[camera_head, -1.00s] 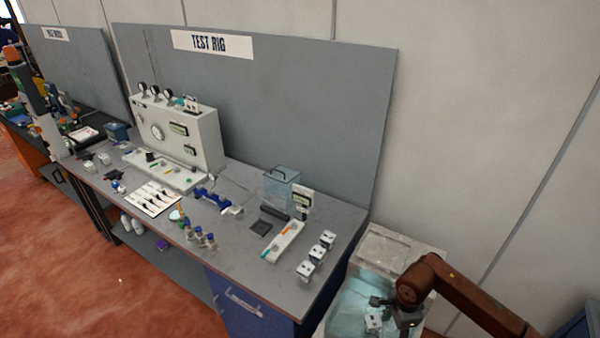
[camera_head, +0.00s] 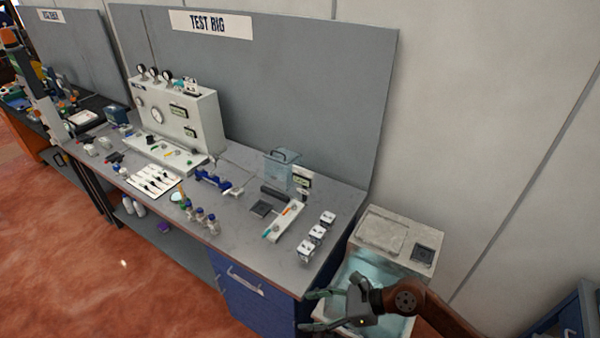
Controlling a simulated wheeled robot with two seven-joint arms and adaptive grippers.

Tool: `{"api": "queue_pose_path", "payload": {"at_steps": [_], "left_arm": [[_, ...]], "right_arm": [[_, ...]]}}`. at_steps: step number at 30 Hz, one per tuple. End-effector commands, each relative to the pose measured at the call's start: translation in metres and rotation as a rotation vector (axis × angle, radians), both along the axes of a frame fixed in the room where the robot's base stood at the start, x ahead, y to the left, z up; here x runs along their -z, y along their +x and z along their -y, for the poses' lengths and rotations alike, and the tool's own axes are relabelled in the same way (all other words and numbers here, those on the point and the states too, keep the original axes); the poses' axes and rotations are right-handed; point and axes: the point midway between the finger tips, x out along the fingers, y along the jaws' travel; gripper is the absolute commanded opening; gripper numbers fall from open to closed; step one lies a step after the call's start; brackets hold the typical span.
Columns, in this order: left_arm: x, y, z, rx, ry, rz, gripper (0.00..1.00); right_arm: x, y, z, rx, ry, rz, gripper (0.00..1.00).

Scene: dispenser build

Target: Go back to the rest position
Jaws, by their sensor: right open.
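My right gripper (camera_head: 318,308) is at the lower right, at the end of my brown arm. Its fingers are apart, point left and hold nothing that I can see. It is over the near left part of a light box with a pale blue basin (camera_head: 396,326), close to the right end of the bench. The gripper and arm hide part of the basin. My left gripper does not show.
The grey test rig bench (camera_head: 268,252) carries several white blocks (camera_head: 317,232), small bottles (camera_head: 200,217), a clear container (camera_head: 279,169) and a gauge panel (camera_head: 205,120). A blue cabinet (camera_head: 570,318) stands at lower right. Red floor (camera_head: 90,270) is open in front.

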Motion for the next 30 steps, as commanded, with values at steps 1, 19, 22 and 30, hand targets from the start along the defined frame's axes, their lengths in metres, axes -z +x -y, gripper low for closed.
{"api": "queue_pose_path", "payload": {"at_steps": [1,19,22,30], "left_arm": [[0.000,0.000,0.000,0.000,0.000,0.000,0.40],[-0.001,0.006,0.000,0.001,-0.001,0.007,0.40],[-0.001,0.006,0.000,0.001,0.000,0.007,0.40],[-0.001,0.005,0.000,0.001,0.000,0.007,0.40]], "right_arm": [[-0.031,0.000,-0.017,0.071,0.167,-0.051,0.60],[-0.110,0.114,0.241,1.280,1.776,-0.968,0.60],[-0.055,0.100,0.288,1.498,1.942,-1.125,0.60],[0.095,0.002,0.348,-1.764,-1.876,1.259,0.60]]}}
